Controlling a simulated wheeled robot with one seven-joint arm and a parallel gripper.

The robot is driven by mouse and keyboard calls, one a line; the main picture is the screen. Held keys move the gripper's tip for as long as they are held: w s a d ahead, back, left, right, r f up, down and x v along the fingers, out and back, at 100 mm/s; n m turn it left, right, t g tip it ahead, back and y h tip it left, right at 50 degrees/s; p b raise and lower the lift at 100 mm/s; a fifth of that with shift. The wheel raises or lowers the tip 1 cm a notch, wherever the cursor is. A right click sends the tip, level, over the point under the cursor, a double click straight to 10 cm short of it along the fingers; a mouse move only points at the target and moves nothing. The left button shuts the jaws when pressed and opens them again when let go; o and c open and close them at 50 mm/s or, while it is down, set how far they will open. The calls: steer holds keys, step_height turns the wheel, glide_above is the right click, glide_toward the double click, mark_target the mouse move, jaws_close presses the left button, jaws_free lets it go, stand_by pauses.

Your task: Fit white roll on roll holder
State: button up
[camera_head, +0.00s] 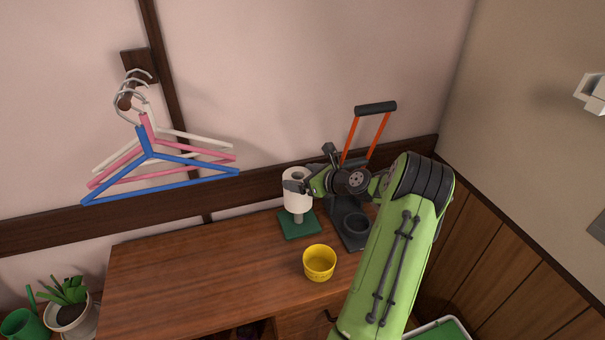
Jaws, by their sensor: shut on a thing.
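The white roll (298,201) is upright near the back right of the wooden table. My gripper (297,186) reaches in from the right and is shut on the roll near its upper part. The roll holder has a square green base (290,229) on the table, and a short pale length of its post (298,218) shows between the base and the roll's lower end. The roll lines up with the post in this view, above the base. I cannot tell whether the post is inside the roll's core. The gripper's fingers partly cover the roll.
A yellow cup (319,263) stands in front of the holder. A dark stand (352,238) with an orange-and-black handle (375,108) is close on the right. Hangers (150,155) hang on the wall at left. The table's left half (190,285) is clear.

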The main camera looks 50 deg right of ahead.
step_height(320, 180, down, 6)
steer(key=b, duration=0.2)
steer(key=shift+f, duration=0.2)
stand_by(0.3)
steer(key=shift+f+b, duration=0.4)
steer(key=shift+f, duration=0.15)
stand_by(0.5)
steer(key=o, duration=1.1)
steer(key=p, duration=0.3)
glide_toward(309, 198)
steer(key=v, duration=0.3)
steer(key=shift+w, duration=0.1)
